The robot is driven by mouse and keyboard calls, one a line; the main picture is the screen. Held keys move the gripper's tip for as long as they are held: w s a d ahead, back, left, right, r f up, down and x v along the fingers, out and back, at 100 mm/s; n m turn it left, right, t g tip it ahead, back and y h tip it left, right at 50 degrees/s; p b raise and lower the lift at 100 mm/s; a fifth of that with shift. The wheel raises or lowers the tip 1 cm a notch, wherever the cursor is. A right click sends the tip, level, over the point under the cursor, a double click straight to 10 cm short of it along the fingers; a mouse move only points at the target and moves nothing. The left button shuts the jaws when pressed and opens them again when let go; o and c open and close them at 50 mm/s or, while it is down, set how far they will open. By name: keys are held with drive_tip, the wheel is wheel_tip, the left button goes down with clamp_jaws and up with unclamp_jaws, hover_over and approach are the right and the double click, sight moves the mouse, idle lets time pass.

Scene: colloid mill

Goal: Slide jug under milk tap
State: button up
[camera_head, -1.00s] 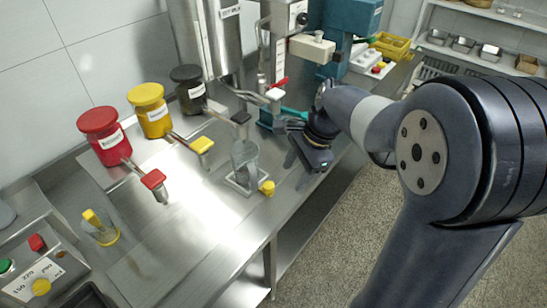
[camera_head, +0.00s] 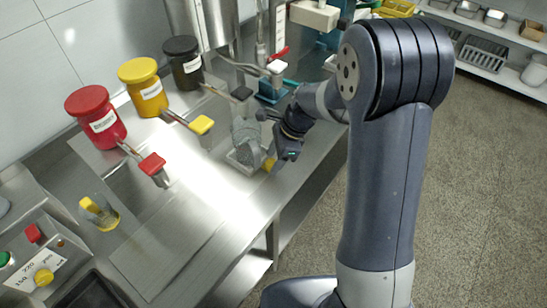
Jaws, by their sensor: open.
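A clear grey jug (camera_head: 245,134) stands upright on a small pale square base (camera_head: 234,160) on the steel bench. A small yellow part (camera_head: 269,165) sits at its right side; I cannot tell whether it belongs to the jug. My gripper (camera_head: 268,143) is open, close to the jug's right side, with one finger in front of part of it. I cannot tell whether it touches. I cannot read a milk label on any tap.
Red (camera_head: 92,112), yellow (camera_head: 143,88) and black (camera_head: 183,63) jars line the back, with tapped pipes reaching forward. A clear cup with yellow inside (camera_head: 100,213) and a button panel (camera_head: 38,262) are at left. The bench middle (camera_head: 185,205) is clear.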

drive_tip(key=shift+a+f, duration=0.1)
drive_tip(key=shift+f, duration=0.25)
drive_tip(key=shift+c, duration=0.2)
clamp_jaws()
